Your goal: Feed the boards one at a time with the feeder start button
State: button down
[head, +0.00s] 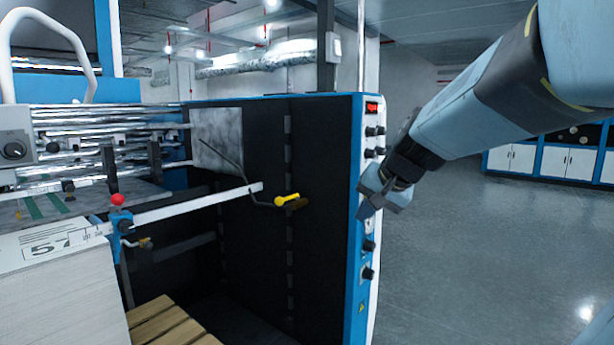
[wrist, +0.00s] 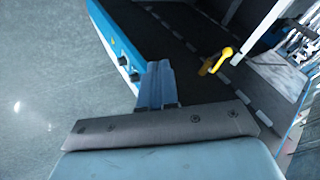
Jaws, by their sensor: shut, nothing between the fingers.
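My gripper (head: 370,207) is shut and empty in the head view. It is close to the narrow blue-edged control panel (head: 355,290) of the machine and covers part of it. Whether it touches the panel I cannot tell. No feeder start button can be made out. A stack of boards (head: 60,290) stands at the left. In the wrist view my shut gripper (wrist: 157,72) points toward the panel edge (wrist: 115,45).
A yellow-handled lever (head: 287,199) sticks out of the machine's dark side wall. A red-topped post (head: 117,200) stands beside the boards, above a wooden pallet (head: 165,322). Open grey floor (head: 480,260) lies to the right, with white cabinets (head: 570,162) behind.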

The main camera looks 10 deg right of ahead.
jog(key=w+d+r+m+t, duration=0.1)
jog(key=w+d+m+t, duration=0.1)
jog(key=w+d+m, duration=0.2)
jog(key=w+d+r+m+t+h, duration=0.1)
jog(key=w+d+m, duration=0.4)
jog(key=w+d, duration=0.5)
jog(key=d+t, duration=0.1)
jog(key=d, duration=0.5)
jog(key=shift+w+d+m+h, duration=0.15)
jog(key=shift+d+m+h, duration=0.15)
jog(key=shift+d, duration=0.1)
jog(key=shift+a, duration=0.1)
jog(key=w+a, duration=0.5)
jog(key=w, duration=0.2)
jog(key=shift+a, duration=0.15)
dwell(0.8)
jog(key=shift+w+a+r, duration=0.1)
jog(key=shift+w+a, duration=0.2)
